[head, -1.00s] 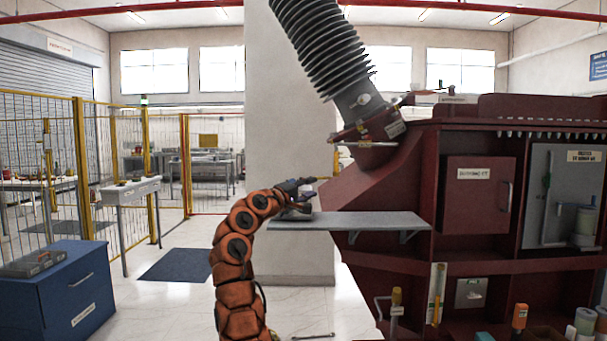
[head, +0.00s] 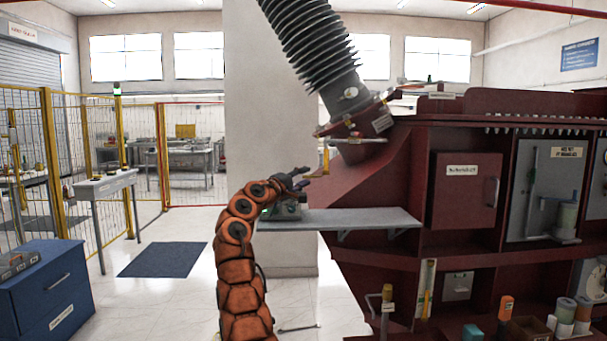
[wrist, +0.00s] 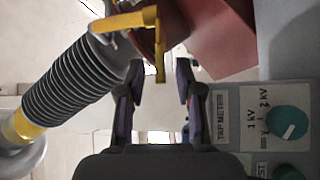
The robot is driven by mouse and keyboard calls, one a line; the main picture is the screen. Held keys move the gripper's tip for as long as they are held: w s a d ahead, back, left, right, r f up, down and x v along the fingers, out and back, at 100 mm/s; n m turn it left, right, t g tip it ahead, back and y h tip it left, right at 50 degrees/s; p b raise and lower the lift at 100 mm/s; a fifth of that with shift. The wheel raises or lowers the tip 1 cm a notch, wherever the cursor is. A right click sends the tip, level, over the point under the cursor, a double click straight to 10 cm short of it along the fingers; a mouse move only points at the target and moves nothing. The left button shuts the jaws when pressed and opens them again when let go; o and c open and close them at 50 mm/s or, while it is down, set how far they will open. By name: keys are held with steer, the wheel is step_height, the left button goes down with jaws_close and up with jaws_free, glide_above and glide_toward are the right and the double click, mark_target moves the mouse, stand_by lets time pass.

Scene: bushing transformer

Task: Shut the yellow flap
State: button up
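A yellow flap (wrist: 160,50) hangs in the wrist view from a yellow bar (wrist: 125,20) beside the bushing's base. In the head view a small yellow piece (head: 326,160), likely the same flap, hangs below the flange of the tilted bushing. My gripper (wrist: 158,78) is open and empty. The flap's lower end shows between and just beyond its fingertips in the wrist view, and I cannot tell whether they touch. In the head view my gripper (head: 302,180) is above the shelf, to the left of and below the yellow piece.
A grey shelf (head: 370,219) juts from the red transformer tank (head: 395,165). A tap meter box (head: 287,210) stands on it under my gripper; its teal knob (wrist: 288,124) shows close by. The ribbed grey bushing (head: 312,45) leans overhead.

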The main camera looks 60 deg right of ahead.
steer(key=shift+d, duration=0.4)
steer(key=shift+c, duration=0.3)
jaws_close()
